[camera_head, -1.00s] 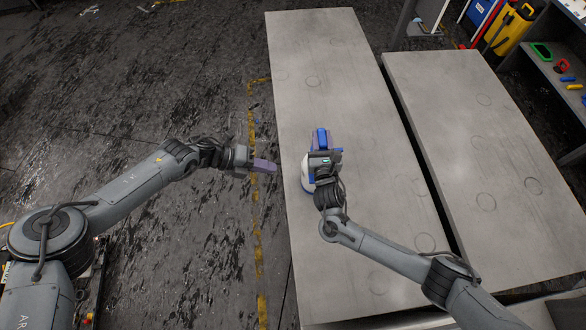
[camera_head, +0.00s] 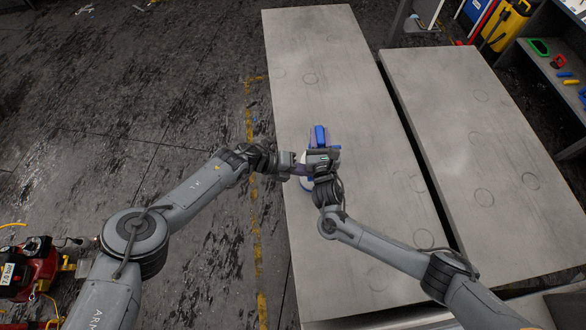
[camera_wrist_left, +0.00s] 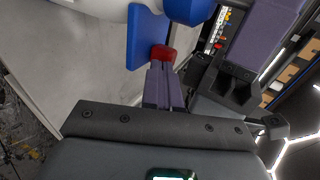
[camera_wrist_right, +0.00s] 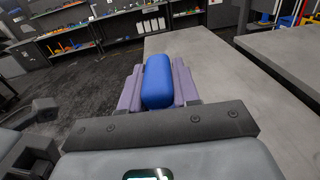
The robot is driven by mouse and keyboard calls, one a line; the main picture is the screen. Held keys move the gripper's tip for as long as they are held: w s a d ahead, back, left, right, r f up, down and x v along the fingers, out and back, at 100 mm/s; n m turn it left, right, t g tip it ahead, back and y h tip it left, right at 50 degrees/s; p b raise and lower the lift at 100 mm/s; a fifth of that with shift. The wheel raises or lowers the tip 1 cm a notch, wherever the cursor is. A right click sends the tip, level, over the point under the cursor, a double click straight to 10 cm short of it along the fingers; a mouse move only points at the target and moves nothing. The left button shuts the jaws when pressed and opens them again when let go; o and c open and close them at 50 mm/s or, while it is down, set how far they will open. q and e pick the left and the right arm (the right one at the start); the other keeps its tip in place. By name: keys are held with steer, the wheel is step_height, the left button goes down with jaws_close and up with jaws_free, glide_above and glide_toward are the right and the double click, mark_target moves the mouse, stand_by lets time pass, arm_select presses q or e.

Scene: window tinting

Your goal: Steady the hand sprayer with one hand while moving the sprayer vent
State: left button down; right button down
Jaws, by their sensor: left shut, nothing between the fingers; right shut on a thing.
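The hand sprayer, with a white body (camera_head: 307,184) and a blue top (camera_head: 320,135), stands on the left grey table. My right gripper (camera_head: 319,150) is shut on its blue top; in the right wrist view the purple fingers (camera_wrist_right: 158,85) sit on both sides of the blue part (camera_wrist_right: 157,80). My left gripper (camera_head: 304,170) is shut and empty beside the sprayer. In the left wrist view its purple fingertips (camera_wrist_left: 160,72) are together just below the small red sprayer vent (camera_wrist_left: 163,53), next to the sprayer's blue part (camera_wrist_left: 146,38). I cannot tell whether they touch it.
The left grey table (camera_head: 330,60) is otherwise clear. A second grey table (camera_head: 480,150) stands to the right across a narrow gap. Shelves with tools (camera_head: 560,70) and a yellow container (camera_head: 507,25) are at the upper right. A red machine (camera_head: 25,270) is on the floor at lower left.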

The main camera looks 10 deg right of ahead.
arm_select(q)
steer(key=shift+d, duration=0.45)
